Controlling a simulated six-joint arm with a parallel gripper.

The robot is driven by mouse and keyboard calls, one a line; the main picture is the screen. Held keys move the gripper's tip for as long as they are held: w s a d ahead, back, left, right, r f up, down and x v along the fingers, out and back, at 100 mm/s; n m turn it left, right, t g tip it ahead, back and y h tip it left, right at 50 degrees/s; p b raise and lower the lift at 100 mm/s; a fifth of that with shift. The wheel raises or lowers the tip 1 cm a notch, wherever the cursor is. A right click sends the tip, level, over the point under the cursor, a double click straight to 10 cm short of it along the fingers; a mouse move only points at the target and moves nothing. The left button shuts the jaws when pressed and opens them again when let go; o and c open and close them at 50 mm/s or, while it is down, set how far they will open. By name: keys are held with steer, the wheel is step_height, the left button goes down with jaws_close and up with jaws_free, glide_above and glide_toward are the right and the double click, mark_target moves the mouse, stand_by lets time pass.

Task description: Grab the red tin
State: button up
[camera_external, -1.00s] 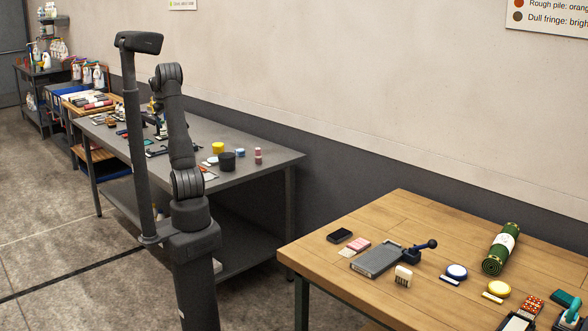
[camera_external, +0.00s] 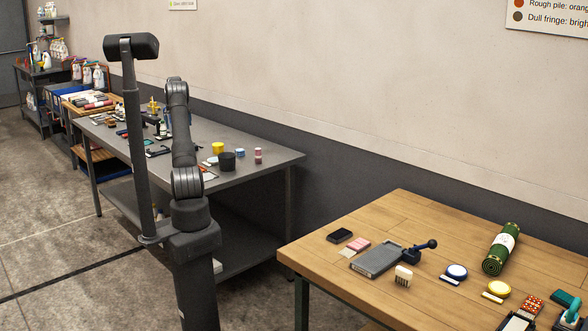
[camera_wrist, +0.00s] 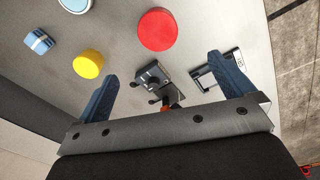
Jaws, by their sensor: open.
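A round red tin (camera_wrist: 157,30) stands on the grey table (camera_wrist: 220,35), near the top middle of the wrist view, seen from above. My gripper (camera_wrist: 162,68) is open with its two blue fingers apart and nothing held between them. The red tin lies beyond the fingertips, close to the middle line between them, and is not touched. In the external view my arm hides the gripper, and I cannot make out the red tin there.
A yellow tin (camera_wrist: 88,64) and a blue block (camera_wrist: 38,42) lie left of the red tin. A dark metal clamp-like tool (camera_wrist: 155,78) lies between the fingers in view, with a black-and-white frame (camera_wrist: 218,74) by the right finger. A wooden table (camera_external: 330,265) stands at right.

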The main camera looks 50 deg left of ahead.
steer(key=shift+g, duration=0.3)
steer(key=f, duration=0.8)
steer(key=w+f, duration=0.1)
steer(key=f, duration=0.4)
steer(key=shift+a, duration=0.1)
steer(key=shift+w+f, duration=0.15)
steer(key=shift+f, duration=2.45)
steer(key=c, duration=1.1)
steer(key=shift+r, duration=0.15)
